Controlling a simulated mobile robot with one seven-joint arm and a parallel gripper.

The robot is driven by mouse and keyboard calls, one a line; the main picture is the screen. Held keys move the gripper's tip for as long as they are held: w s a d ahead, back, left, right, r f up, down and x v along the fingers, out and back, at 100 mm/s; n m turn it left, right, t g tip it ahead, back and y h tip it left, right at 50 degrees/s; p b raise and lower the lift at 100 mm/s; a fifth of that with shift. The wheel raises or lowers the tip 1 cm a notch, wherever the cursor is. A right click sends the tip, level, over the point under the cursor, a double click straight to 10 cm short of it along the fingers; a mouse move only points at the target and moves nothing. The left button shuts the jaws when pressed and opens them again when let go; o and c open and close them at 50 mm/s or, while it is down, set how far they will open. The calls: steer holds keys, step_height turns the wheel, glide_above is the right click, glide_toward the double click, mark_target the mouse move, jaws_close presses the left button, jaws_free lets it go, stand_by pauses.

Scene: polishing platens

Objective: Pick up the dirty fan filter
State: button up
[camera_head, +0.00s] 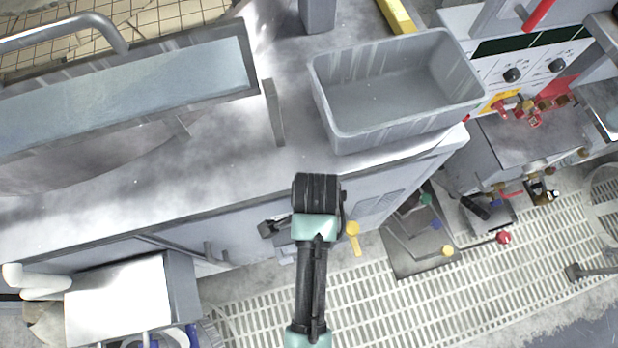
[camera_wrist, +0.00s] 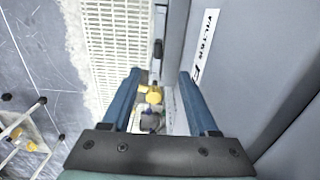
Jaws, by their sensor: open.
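I cannot make out a dirty fan filter in either view. In the wrist view, a white label strip (camera_wrist: 208,48) with dark lettering is on a grey panel (camera_wrist: 245,50); the lettering seems to read "FILTER". My gripper (camera_wrist: 160,75) has its two blue fingers spread apart, with nothing visible held between them. The grey panel is right beside the right finger; I cannot tell whether they touch. In the head view, my arm reaches up to the front of the grey machine, and the fingers are not clearly visible there.
An empty grey bin (camera_head: 395,128) stands on the machine top (camera_head: 240,150). A raised grey frame (camera_head: 120,90) is at left. A yellow handle (camera_head: 353,238) is close to my arm's right side. Slatted floor grating (camera_head: 350,300) lies below. A control panel (camera_head: 530,70) is at right.

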step_height(320, 180, down, 8)
steer(key=shift+s+r+b, duration=0.1)
steer(key=shift+r+b, duration=0.1)
steer(key=shift+b, duration=0.4)
steer(key=shift+s+a+f+b, duration=0.1)
steer(key=shift+s+f+b, duration=0.1)
steer(key=shift+f, duration=1.15)
steer(key=shift+s+a+f+b, duration=0.1)
steer(key=shift+f+b, duration=0.05)
steer(key=shift+f, duration=1.15)
jaws_close()
steer(key=shift+w+r, duration=0.1)
